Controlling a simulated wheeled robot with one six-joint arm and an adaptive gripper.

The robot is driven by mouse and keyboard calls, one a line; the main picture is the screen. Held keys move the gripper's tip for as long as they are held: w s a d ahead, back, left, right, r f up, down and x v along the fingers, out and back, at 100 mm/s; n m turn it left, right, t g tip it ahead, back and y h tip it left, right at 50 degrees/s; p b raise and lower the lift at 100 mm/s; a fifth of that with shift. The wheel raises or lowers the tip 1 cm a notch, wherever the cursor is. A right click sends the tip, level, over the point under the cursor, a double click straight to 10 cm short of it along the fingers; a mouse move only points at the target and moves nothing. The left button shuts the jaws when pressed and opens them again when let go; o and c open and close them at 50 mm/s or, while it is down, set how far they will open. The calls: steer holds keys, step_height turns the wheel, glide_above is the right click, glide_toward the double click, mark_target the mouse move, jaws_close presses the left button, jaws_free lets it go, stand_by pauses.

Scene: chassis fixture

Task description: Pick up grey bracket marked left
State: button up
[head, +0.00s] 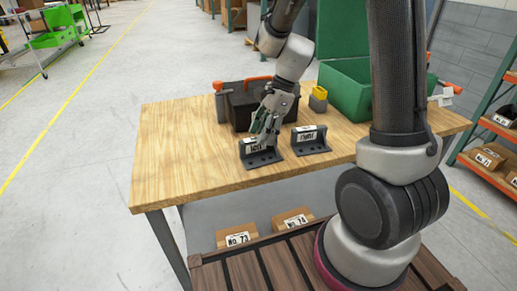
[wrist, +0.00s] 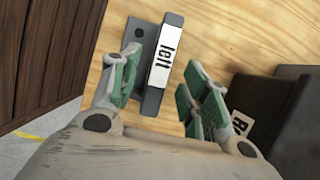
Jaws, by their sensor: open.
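The grey bracket marked "left" (wrist: 145,51) stands on the wooden table, its white label facing up in the wrist view. In the head view the same bracket (head: 263,160) is at the table's front edge side, partly hidden by my gripper (head: 267,137). In the wrist view my gripper (wrist: 157,92) is open, with green-padded fingers on either side of the bracket's near end. Nothing is held. I cannot tell whether the fingers touch the bracket. A second grey bracket (head: 310,143), its label too small to read surely, stands just to the right.
A black toolbox (head: 238,106) with an orange handle stands close behind the bracket. A grey and yellow item (head: 319,97) and a green bin (head: 349,95) are farther back right. The table's left part (head: 170,150) is clear.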

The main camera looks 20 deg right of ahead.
mark_target(261, 150)
steer(key=shift+x, duration=1.9)
steer(key=shift+f, duration=0.25)
jaws_close()
